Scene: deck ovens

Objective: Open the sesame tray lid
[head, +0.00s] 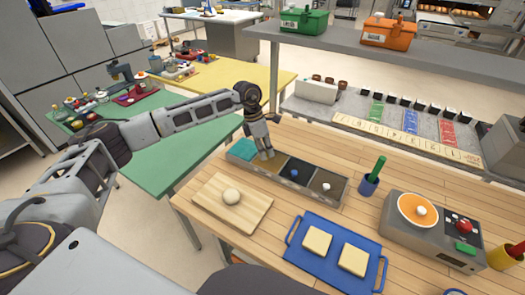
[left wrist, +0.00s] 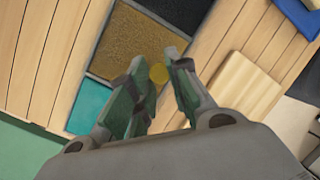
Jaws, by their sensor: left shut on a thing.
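A long grey tray (head: 309,198) with several square sections stands on the wooden table. Two dark sections carry a blue knob (head: 293,173) and a white knob (head: 326,186). The left wrist view shows a speckled golden-brown sesame section (left wrist: 135,42) between a teal square (left wrist: 88,108) and a black section (left wrist: 182,12). My left gripper (head: 266,156) points down over the sesame section. Its fingers (left wrist: 157,70) are shut on a round yellow knob (left wrist: 158,74). Whether the lid is raised, I cannot tell. My right gripper is not in view.
A cutting board (head: 208,208) with a dough ball lies in front of the tray. A blue tray (head: 333,268) with two pale slabs is nearer. A blue cup (head: 368,186) and a grey scale (head: 397,240) stand to the right. A shelf (head: 350,42) overhangs behind.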

